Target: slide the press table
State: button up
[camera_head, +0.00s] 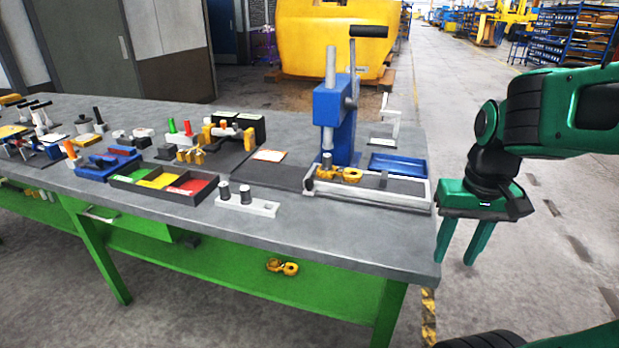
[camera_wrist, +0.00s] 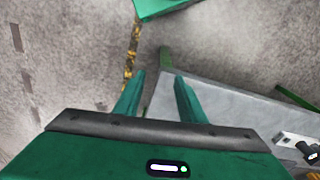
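The blue press (camera_head: 345,115) stands upright on the grey workbench, toward its right end, with a dark lever at its top. At its foot lies a low press table with a pale grey frame (camera_head: 368,198) and a darker plate. A yellow casting (camera_head: 350,174) sits on its left part, under the ram. My green gripper (camera_head: 455,255) is just off the right end of the bench, fingers pointing down, apart and empty. In the wrist view my gripper (camera_wrist: 159,75) has its two fingers spread beside the bench corner; the press is out of that view.
The workbench (camera_head: 330,240) ends close left of my gripper. A blue tray (camera_head: 398,165) lies behind the press table. A pale block with dark pegs (camera_head: 246,202) and a three-colour tray (camera_head: 165,181) stand to the left. Open floor (camera_head: 540,240) lies right.

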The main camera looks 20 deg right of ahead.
jog(key=w+a+r+n+t, duration=0.1)
jog(key=w+a+r+n, duration=0.15)
jog(key=w, duration=0.65)
jog(key=w+a+r+n+t, duration=0.1)
jog(key=w+a+r+n, duration=0.15)
jog(key=w, duration=0.65)
jog(key=n+t+y, duration=0.1)
jog(key=n+t, duration=0.1)
jog(key=n, duration=0.1)
send_near(309, 180)
jog(key=shift+m, duration=0.3)
jog(key=x, duration=0.8)
jog(key=shift+w+f, duration=0.1)
jog(key=shift+f, duration=0.1)
jog(key=shift+c, duration=0.6)
